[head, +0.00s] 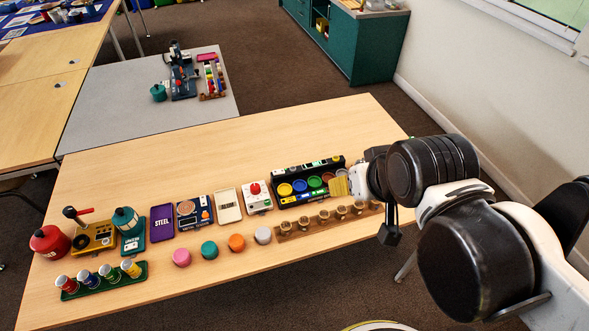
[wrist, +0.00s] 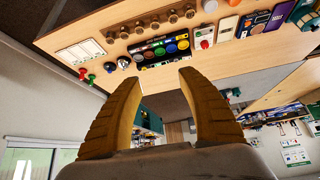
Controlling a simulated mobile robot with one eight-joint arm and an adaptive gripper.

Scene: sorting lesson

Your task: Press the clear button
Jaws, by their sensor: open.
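No label reading "clear" is legible, so I cannot tell which button it is. A white box with a red domed button (head: 255,188) stands mid-table; it also shows in the wrist view (wrist: 205,43). To its right is a black panel (head: 280,203) with coloured round discs, such as a blue one (head: 284,189) and a yellow one (head: 300,185); the panel is in the wrist view too (wrist: 160,47). My gripper (head: 338,187) has yellow fingers and hangs by the panel's right end, hiding part of it. In the wrist view its fingers (wrist: 158,78) are apart with nothing between them.
A wooden strip with several brass knobs (head: 330,218) lies in front of the panel. Left of the white box are a cream tray (head: 228,206), a scale (head: 194,212) and a purple STEEL tray (head: 162,222). Coloured discs, including an orange one (head: 237,242), lie along the front.

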